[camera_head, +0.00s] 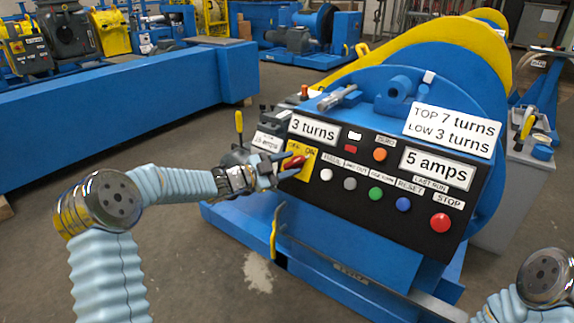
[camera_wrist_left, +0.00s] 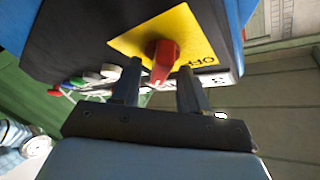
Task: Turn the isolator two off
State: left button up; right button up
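The isolator is a red rotary handle (camera_head: 294,162) on a yellow plate (camera_head: 307,169) at the left end of the black control panel. In the left wrist view the red handle (camera_wrist_left: 161,62) stands out from the yellow plate (camera_wrist_left: 190,35), which has "OFF" lettering. My left gripper (camera_head: 283,165) is at the handle in the head view. In the wrist view its two fingers (camera_wrist_left: 158,85) are apart, with the handle's tip in the gap between them. I see no clear contact. My right gripper is out of view; only part of my right arm shows at bottom right.
The panel (camera_head: 345,210) carries several buttons beside the isolator, including a red stop button (camera_head: 440,222) at right. A second panel with a yellow lever (camera_head: 239,122) lies behind my left gripper.

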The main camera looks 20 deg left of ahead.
pick_arm(q)
grip_shut()
